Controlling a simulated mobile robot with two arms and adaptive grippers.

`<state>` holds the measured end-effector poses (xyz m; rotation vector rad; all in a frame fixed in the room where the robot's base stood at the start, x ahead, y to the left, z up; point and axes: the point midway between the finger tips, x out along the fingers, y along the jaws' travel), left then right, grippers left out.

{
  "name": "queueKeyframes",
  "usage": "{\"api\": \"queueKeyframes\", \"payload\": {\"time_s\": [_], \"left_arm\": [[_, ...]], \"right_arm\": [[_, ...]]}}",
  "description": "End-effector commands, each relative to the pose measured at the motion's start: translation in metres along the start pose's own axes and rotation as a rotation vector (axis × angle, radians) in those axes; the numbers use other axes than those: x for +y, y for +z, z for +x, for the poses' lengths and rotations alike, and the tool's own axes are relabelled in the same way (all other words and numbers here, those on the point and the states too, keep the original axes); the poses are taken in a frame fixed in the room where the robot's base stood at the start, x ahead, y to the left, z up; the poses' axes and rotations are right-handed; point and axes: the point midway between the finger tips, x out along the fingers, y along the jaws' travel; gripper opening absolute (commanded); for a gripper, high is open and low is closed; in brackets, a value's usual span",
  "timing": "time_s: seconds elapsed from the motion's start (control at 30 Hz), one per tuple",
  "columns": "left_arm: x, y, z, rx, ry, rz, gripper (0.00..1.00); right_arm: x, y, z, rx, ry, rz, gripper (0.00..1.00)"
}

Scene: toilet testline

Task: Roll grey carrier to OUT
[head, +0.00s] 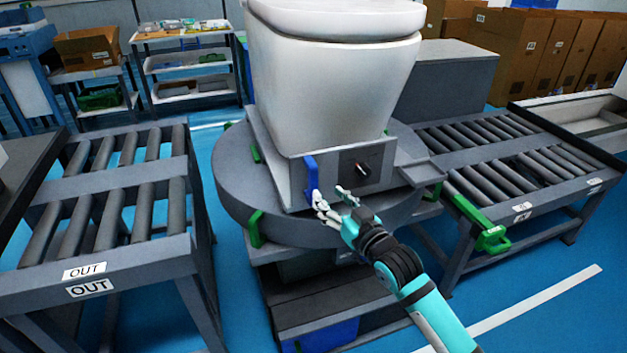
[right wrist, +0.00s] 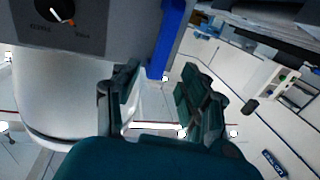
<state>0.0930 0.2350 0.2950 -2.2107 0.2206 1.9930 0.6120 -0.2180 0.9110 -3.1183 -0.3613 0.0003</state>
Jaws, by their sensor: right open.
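The grey carrier (head: 290,180) sits on the round turntable (head: 236,195) with a white toilet (head: 320,80) on it. A blue handle (head: 312,178) and a panel with a black knob (head: 362,170) are on its front. The OUT roller conveyor (head: 185,240) stands to the left. My right gripper (head: 334,200) is open just below and right of the blue handle. In the right wrist view, the blue handle (right wrist: 168,40) reaches down between the open fingers (right wrist: 160,95); contact cannot be told. The knob (right wrist: 55,10) shows there too. My left gripper is not in view.
Another roller conveyor (head: 510,165) with a green latch (head: 492,238) stands at the right. Green stops (head: 256,228) sit on the turntable rim. Shelves (head: 190,65) and cardboard boxes (head: 530,50) stand behind. The OUT rollers are empty.

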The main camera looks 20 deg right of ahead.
Motion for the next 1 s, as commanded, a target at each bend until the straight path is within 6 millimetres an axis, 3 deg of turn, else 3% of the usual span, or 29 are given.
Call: {"api": "queueKeyframes", "payload": {"time_s": [0.2,0.4,0.83,1.0], "left_arm": [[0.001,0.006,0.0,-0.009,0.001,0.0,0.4],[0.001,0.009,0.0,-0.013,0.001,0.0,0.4],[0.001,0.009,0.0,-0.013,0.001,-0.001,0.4],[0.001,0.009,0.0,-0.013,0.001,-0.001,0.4]], "right_arm": [[0.0,-0.001,0.046,0.002,0.001,0.001,0.44],[0.001,0.001,0.072,0.0,0.001,0.0,0.44],[0.0,0.001,0.081,0.0,0.0,0.0,0.43],[0.0,0.001,0.081,0.0,0.0,0.0,0.2]]}}
